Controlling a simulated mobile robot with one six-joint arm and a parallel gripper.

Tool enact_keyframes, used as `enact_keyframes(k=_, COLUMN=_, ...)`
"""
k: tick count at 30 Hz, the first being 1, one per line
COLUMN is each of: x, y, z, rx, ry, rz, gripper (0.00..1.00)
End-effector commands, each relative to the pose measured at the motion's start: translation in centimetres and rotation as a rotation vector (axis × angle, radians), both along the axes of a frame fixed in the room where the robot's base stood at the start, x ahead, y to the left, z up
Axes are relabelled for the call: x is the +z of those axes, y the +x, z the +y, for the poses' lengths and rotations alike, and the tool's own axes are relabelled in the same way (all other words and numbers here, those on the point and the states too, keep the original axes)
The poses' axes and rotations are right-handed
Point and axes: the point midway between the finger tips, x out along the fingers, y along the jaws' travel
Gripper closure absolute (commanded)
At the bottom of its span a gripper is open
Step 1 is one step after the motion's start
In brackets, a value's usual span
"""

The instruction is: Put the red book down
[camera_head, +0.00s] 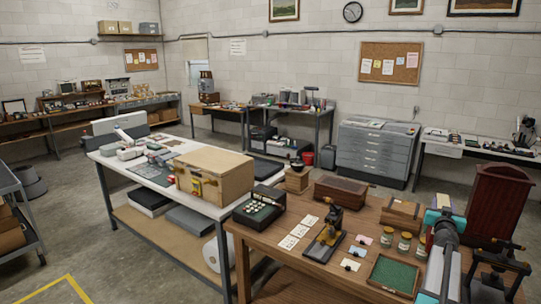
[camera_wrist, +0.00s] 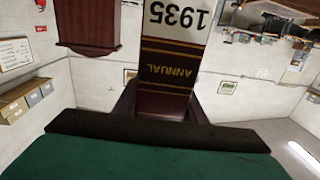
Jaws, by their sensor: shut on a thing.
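The red book (camera_wrist: 168,72) shows in the wrist view as a dark red spine with a cream band. It reads "ANNUAL" and "1935", both upside down in this view. My gripper (camera_wrist: 162,106) is shut on the book, with dark jaw parts on both sides of its near end. The far end of the book runs out of the top of the picture. In the head view my arm is at the lower right, over the right end of the wooden table (camera_head: 262,236); I cannot make out the book clearly there.
The wooden table holds a brass instrument (camera_head: 328,232), several jars (camera_head: 404,242), a green-lined tray (camera_head: 391,273), cards (camera_head: 297,230) and boxes. A dark red curved-top piece (camera_head: 497,203) stands beyond its right end. A white-topped table (camera_head: 118,176) stands to the left.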

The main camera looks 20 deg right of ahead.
Motion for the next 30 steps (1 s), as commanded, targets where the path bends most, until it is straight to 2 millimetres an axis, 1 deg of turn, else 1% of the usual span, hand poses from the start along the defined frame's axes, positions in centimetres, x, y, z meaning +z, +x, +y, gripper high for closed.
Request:
enact_keyframes(k=1, x=-0.1, y=0.5, z=0.7, rx=0.015, ry=-0.001, rz=-0.002, gripper=1.0)
enact_keyframes(k=7, x=-0.7, y=2.3, z=2.8, rx=0.069, ry=0.0, rz=-0.001, gripper=1.0)
enact_keyframes(k=11, x=-1.3, y=3.9, z=5.0, rx=0.122, ry=0.0, rz=-0.001, gripper=1.0)
enact_keyframes(k=14, x=-2.0, y=5.4, z=7.2, rx=0.176, ry=0.0, rz=-0.001, gripper=1.0)
enact_keyframes(k=20, x=-3.5, y=8.7, z=12.6, rx=0.304, ry=0.0, rz=-0.001, gripper=1.0)
enact_keyframes(k=24, x=-4.6, y=10.9, z=16.9, rx=0.401, ry=0.001, rz=-0.002, gripper=1.0)
enact_keyframes(k=29, x=-6.0, y=13.0, z=21.9, rx=0.514, ry=0.002, rz=-0.003, gripper=1.0)
enact_keyframes(k=30, x=-6.4, y=13.5, z=23.2, rx=0.542, ry=0.002, rz=-0.003, gripper=1.0)
